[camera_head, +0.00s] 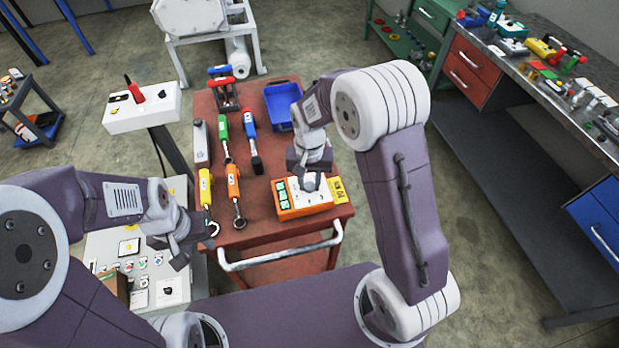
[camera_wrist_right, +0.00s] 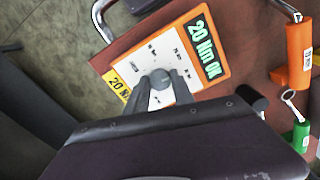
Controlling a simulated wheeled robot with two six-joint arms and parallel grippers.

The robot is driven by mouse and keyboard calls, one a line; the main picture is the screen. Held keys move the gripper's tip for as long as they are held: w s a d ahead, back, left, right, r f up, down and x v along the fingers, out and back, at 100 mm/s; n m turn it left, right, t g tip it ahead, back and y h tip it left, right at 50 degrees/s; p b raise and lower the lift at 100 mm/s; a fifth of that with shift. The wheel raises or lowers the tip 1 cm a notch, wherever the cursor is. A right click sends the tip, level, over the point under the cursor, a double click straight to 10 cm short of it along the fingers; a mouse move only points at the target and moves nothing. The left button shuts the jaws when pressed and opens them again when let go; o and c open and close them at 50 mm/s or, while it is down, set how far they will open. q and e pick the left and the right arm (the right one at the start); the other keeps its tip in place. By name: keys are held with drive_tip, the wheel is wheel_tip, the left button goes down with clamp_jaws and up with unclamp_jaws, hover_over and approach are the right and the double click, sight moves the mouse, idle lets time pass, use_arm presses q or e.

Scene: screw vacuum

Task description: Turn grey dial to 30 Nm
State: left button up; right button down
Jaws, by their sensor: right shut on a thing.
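The orange and white torque box (camera_head: 306,198) sits on the front right of the red cart. Its grey dial (camera_wrist_right: 159,79) is on the white face. In the right wrist view its green display (camera_wrist_right: 203,50) reads "20 Nm OK", and a yellow label (camera_wrist_right: 118,84) begins with "20 N". My right gripper (camera_wrist_right: 158,90) is over the box, its two fingers shut on the grey dial from both sides. In the head view the right gripper (camera_head: 309,182) hides much of the dial. My left gripper (camera_head: 200,237) hangs at the cart's front left corner; its jaw opening is unclear.
The red cart (camera_head: 262,238) also carries an orange-handled tool (camera_head: 233,182), green and blue tools, and a blue bin (camera_head: 279,108). A metal push handle (camera_head: 280,256) runs along its front. A white box on a stand (camera_head: 142,112) is left of the cart.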

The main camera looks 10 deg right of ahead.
sight(310, 186)
drive_tip(key=shift+r+m+p, duration=0.1)
drive_tip(key=shift+m+p, duration=0.8)
drive_tip(key=shift+m, duration=1.2)
drive_tip(key=c, duration=1.1)
unclamp_jaws()
wheel_tip(310, 186, up, 9)
